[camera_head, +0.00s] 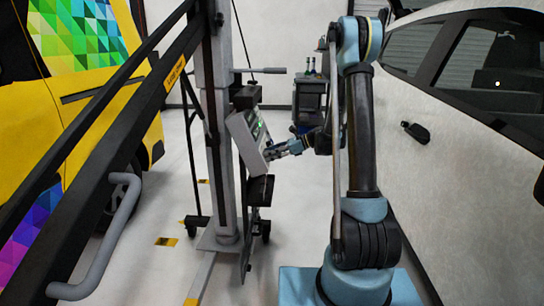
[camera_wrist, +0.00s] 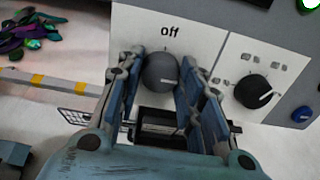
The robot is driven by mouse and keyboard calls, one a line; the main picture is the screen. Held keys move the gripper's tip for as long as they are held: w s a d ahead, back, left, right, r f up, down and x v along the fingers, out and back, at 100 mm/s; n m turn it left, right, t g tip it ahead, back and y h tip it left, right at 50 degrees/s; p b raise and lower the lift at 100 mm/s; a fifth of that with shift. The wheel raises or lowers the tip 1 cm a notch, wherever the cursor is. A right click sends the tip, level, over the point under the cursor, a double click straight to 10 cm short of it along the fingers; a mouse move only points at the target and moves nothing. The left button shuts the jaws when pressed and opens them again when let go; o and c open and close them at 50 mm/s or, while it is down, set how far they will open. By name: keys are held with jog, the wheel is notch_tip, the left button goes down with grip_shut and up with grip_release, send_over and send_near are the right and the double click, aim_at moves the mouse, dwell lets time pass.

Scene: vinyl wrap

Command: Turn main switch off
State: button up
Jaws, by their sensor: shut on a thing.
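The main switch is a dark grey round knob (camera_wrist: 160,72) on a white plate, with the word "off" printed above it. A pale mark shows on the knob's lower right, not toward the word. The knob sits on the front of a tilted grey control box (camera_head: 246,142), which hangs on a column. My gripper (camera_wrist: 158,78) has its two blue fingers on either side of the knob and is shut on it. In the head view my gripper (camera_head: 270,152) reaches the box's face from the right; the knob itself is hidden there.
A second black knob (camera_wrist: 257,91) with a white line and a blue button (camera_wrist: 302,114) sit right of the main switch. A yellow vehicle (camera_head: 95,80) stands left behind dark bars (camera_head: 120,112). A light car (camera_head: 470,130) stands right. A dark cart (camera_head: 309,98) is behind.

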jog(key=shift+n, duration=0.4)
jog(key=n, duration=1.7)
jog(key=shift+s+f, duration=0.1)
dwell(0.5)
jog(key=o, duration=1.1)
jog(key=shift+f, duration=0.1)
